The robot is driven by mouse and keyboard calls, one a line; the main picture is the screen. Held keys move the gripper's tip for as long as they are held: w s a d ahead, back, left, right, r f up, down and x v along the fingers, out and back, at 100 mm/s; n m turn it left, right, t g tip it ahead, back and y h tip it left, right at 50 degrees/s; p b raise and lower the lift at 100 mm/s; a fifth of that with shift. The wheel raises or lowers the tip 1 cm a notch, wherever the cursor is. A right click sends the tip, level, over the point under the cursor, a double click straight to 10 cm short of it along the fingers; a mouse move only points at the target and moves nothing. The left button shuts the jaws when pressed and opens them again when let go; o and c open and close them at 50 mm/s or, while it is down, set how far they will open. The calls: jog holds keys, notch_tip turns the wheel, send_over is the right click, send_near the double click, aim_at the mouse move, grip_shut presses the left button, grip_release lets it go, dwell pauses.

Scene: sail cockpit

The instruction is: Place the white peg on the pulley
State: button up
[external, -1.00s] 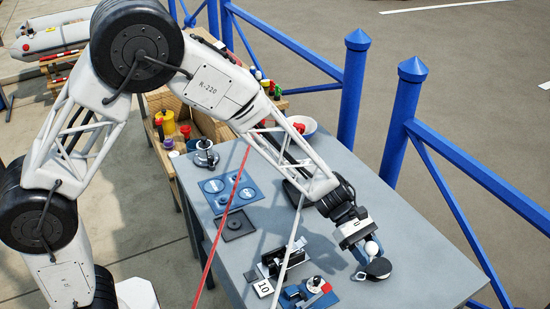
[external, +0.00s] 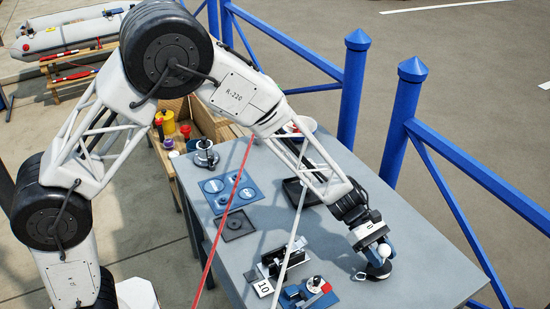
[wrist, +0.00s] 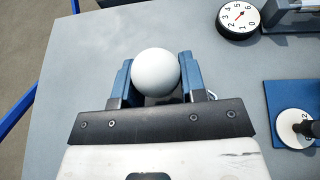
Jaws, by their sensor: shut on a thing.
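My gripper (external: 375,254) is shut on the white peg (wrist: 156,72). The peg shows as a round white end between the two blue fingers in the wrist view, and as a small white ball in the external view (external: 384,250). The gripper is low over the right part of the grey table. A dark, rounded piece with a pale edge (external: 376,276), which looks like the pulley, lies directly below the fingers. In the wrist view the peg and gripper hide most of it. I cannot tell whether the peg touches it.
A blue plate with discs (external: 230,190) and a winch-like part (external: 205,155) are farther back. The table's right front is clear.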

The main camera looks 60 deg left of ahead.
jog(key=shift+f, duration=0.85)
jog(key=shift+f, duration=0.1)
jog(key=o, duration=0.9)
jog(key=v, duration=1.2)
jog(key=shift+s+r, duration=0.1)
jog(key=shift+r, duration=0.15)
